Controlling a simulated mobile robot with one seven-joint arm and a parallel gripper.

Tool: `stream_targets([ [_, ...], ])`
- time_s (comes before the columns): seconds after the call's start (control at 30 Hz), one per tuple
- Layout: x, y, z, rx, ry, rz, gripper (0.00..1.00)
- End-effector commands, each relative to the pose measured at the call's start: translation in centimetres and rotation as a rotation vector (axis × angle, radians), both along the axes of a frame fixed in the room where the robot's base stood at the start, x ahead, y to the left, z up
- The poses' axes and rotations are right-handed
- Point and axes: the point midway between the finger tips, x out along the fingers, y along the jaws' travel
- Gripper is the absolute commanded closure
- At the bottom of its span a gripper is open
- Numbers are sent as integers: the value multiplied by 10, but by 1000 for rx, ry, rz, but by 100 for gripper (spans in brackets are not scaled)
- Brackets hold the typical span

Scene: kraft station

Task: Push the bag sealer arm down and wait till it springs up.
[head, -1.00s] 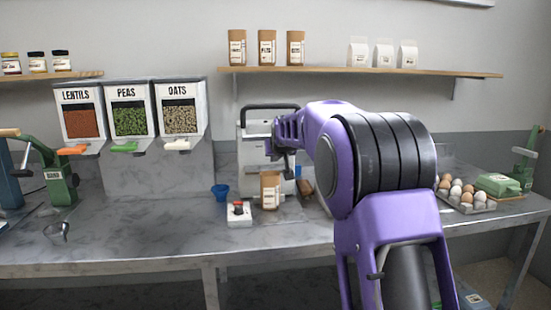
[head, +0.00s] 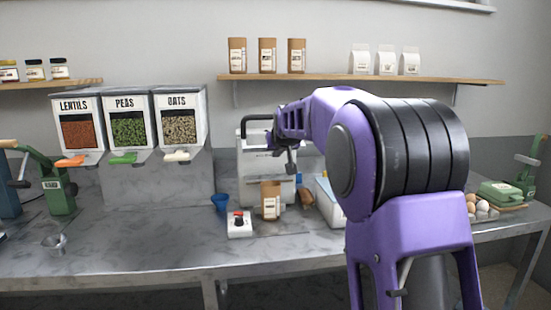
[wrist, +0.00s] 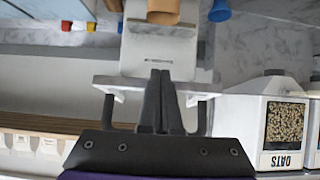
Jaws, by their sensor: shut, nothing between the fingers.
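The bag sealer (head: 251,170) is a white machine on the counter against the wall. Its black sealer arm (head: 258,117) is a bar handle standing raised above the body; my gripper covers its right part. In the wrist view, the sealer (wrist: 160,50) is upside down, and the handle's side bars (wrist: 201,118) show on both sides of my fingers. My gripper (wrist: 160,75) is shut and empty, with its fingertips over the sealer's top. It also shows in the head view (head: 286,160). Whether it touches the handle is unclear. A kraft bag (head: 270,203) stands upright at the sealer's front.
A small white box with a red knob (head: 239,222) and a blue cup (head: 220,202) stand front left of the sealer. Dispensers (head: 130,130) stand left. A white box (head: 328,200) is right, partly hidden by my arm. A shelf (head: 360,79) hangs above.

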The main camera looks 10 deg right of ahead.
Motion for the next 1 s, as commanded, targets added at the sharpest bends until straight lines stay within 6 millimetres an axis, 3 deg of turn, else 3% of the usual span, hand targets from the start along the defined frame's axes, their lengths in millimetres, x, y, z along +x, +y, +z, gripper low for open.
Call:
stream_targets([
  [0.2,-37,0,25,0,-4,0,100],
  [0.4,-55,0,36,0,-3,0,100],
  [0.87,-58,1,42,0,-13,1,100],
  [0.97,-52,7,65,0,-85,5,100],
  [1.0,-48,11,81,0,-138,7,100],
])
